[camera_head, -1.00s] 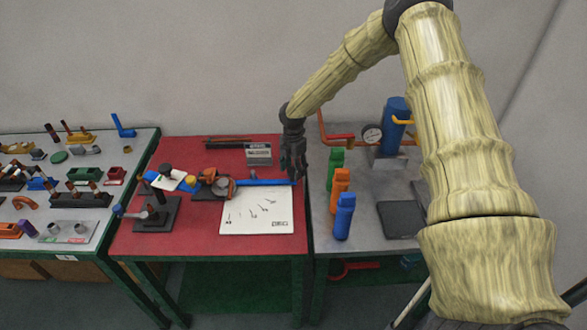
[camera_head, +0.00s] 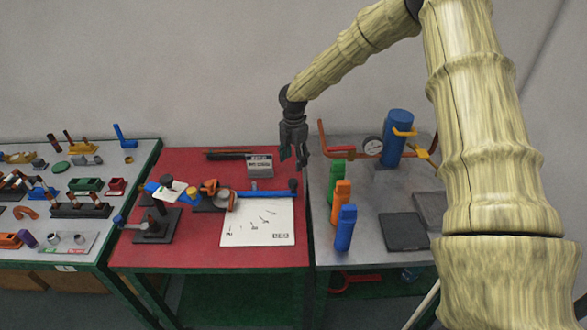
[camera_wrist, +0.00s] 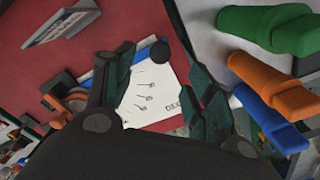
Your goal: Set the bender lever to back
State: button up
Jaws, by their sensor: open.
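The bender on the red table has an orange and grey head (camera_head: 216,195) and a blue lever (camera_head: 266,194). The lever runs right from the head and ends in an upright black knob (camera_head: 293,185). My gripper (camera_head: 295,160) is open and empty, pointing down, above and behind the knob in the head view. In the wrist view, the black knob (camera_wrist: 160,51) shows between the spread fingers of my gripper (camera_wrist: 157,68), with a short piece of the blue lever (camera_wrist: 146,53) beside it.
A white sheet (camera_head: 250,232) lies in front of the lever. A small labelled box (camera_head: 259,166) stands behind it. A clamp-like device (camera_head: 155,222) stands at left.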

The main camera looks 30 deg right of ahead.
notch_tip(320, 180, up, 2)
dwell(0.6)
